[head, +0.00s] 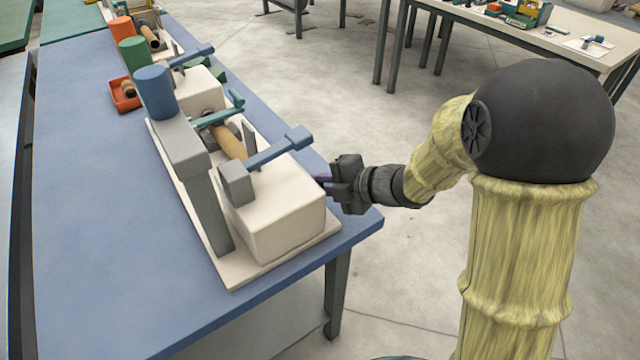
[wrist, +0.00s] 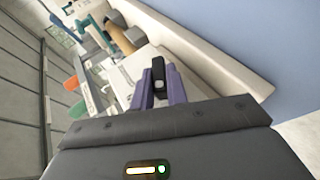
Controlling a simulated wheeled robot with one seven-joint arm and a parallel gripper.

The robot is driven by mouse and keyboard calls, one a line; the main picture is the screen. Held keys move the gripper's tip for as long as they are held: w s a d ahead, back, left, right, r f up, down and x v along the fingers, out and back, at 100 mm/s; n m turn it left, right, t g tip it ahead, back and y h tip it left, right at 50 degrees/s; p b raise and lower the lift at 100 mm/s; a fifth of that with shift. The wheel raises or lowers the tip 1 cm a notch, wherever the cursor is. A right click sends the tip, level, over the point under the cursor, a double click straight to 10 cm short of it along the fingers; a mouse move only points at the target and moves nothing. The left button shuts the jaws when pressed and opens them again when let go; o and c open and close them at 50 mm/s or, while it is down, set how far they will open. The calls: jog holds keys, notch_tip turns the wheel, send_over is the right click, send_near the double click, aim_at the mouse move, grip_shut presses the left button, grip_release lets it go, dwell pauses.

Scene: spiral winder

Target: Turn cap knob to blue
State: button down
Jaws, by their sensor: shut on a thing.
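The nearest winder has a cream box (head: 285,205) on a pale base plate (head: 325,240), with a blue-grey crank lever (head: 270,152) on top. My gripper (head: 326,182) is at the side of this box that faces my arm. In the wrist view its two purple fingers (wrist: 159,88) are shut on a small dark knob (wrist: 158,65) with a light grey patch, in front of the cream box (wrist: 128,72). In the head view my gripper and the box hide the knob. No colour marks around the knob can be made out.
The blue table (head: 95,190) carries several similar winders in a row. A grey post with a blue cylinder (head: 155,92) stands behind the box; green (head: 133,55) and orange (head: 121,30) cylinders stand farther back. The floor right of the table is clear around my arm.

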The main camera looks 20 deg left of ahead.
jog(key=c, duration=1.4)
grip_release()
jog(key=p+v, duration=0.3)
jog(key=v, duration=1.4)
jog(key=shift+d, duration=0.2)
